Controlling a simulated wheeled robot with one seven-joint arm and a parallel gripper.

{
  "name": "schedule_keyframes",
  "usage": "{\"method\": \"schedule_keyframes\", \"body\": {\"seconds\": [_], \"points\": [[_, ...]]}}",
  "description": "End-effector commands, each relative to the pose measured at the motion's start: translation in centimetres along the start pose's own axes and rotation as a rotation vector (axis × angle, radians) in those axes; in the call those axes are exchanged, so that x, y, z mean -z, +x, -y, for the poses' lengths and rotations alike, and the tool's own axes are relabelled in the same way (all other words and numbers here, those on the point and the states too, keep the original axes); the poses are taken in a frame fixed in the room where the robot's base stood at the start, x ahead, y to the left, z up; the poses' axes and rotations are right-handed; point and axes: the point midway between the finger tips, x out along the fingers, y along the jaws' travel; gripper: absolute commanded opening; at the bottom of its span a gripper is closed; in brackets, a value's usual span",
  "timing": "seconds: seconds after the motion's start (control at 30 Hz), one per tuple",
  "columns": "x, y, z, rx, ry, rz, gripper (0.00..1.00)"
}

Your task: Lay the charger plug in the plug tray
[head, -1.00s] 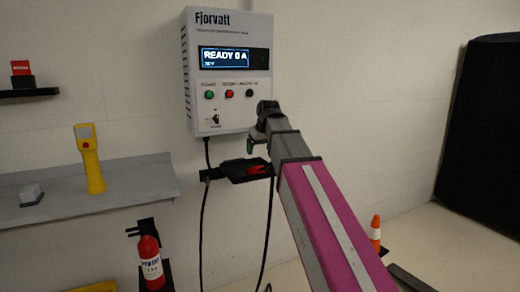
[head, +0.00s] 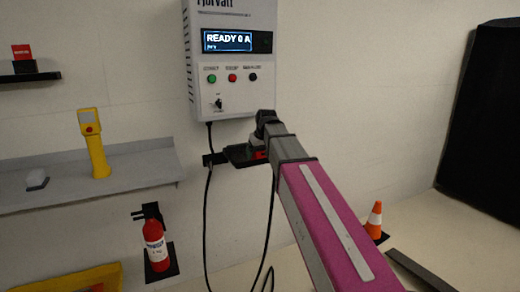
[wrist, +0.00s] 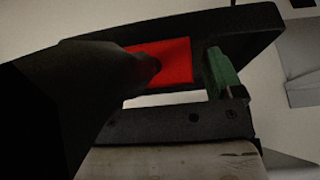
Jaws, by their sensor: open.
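The plug tray (head: 240,158) is a black shelf below the grey charger box on the wall. Its red floor shows in the wrist view (wrist: 178,58), inside a dark rim. My gripper (head: 262,148) is at the tray, partly hidden by my arm. One finger with a green pad (wrist: 220,75) stands beside the red patch in the wrist view, and the jaws are open. A dark tapering shape (wrist: 85,80) fills the left of that view and overlaps the red floor. It looks like the charger plug, but it is very dark. Whether it rests on the floor I cannot tell.
The charger box (head: 235,95) reads "READY 0 A". A black cable (head: 206,225) loops below it and rises towards the tray. A shelf (head: 130,165) at left holds a yellow device (head: 95,145). A fire extinguisher (head: 155,243) hangs lower; a cone (head: 374,218) stands right.

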Motion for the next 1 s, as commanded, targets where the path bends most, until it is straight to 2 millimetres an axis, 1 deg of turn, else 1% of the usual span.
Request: {"method": "schedule_keyframes", "body": {"seconds": [0.3,0.33,0.37,0.4,0.47,0.5,0.53,0.77,1.0], "points": [[0.0,0.2,0.0,0.0,0.0,0.0,0.86],[0.0,0.2,0.0,0.0,0.0,0.0,0.83],[0.0,0.2,0.0,0.0,0.0,0.0,0.73],[0.0,0.2,0.0,0.0,0.0,0.0,0.6],[0.0,0.2,0.0,0.0,0.0,0.0,0.41],[0.0,0.2,0.0,0.0,0.0,0.001,0.28],[0.0,0.2,0.0,0.0,0.0,0.0,0.24],[0.2,0.2,0.0,0.0,0.0,0.001,0.24],[1.3,0.7,-0.2,0.0,0.001,0.001,0.24]]}}
